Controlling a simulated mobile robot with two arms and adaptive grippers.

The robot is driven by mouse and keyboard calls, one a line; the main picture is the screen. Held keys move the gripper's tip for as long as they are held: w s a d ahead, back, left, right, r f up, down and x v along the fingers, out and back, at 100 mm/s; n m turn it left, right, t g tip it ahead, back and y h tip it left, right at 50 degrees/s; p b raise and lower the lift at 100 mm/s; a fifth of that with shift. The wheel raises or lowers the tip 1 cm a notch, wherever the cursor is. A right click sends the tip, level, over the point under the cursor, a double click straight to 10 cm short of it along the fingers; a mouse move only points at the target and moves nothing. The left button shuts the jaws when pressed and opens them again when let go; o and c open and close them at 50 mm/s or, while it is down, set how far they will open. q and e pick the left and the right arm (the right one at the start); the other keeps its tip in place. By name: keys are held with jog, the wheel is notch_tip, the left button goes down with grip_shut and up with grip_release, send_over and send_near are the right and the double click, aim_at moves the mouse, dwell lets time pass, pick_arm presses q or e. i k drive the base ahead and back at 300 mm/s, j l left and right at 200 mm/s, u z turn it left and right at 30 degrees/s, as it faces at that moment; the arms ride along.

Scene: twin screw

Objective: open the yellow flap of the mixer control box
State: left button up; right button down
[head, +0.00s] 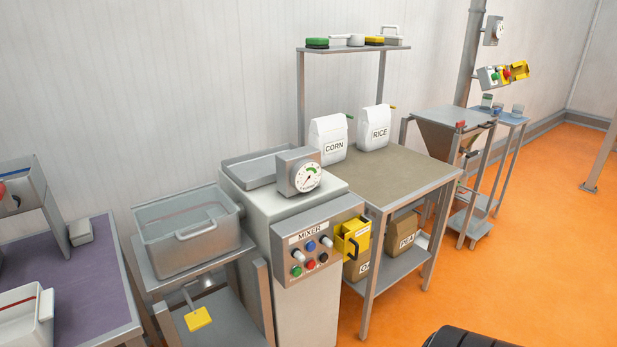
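The mixer control box (306,249) is a grey panel marked MIXER on the front of a pale machine. It carries two rows of blue, white, green, red and black knobs and buttons. The yellow flap (352,238) is at the right end of this box and has a dark, handle-like part on its front. Neither of my grippers is in the head view.
A round gauge (307,177) stands above the control box. A metal tub (190,231) is at left, with a yellow tag (198,318) below it. A table (390,178) with corn and rice bags is at right. Orange floor (480,270) is open at front right.

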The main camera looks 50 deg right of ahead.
aim_at(356, 240)
jog(key=z, duration=1.95)
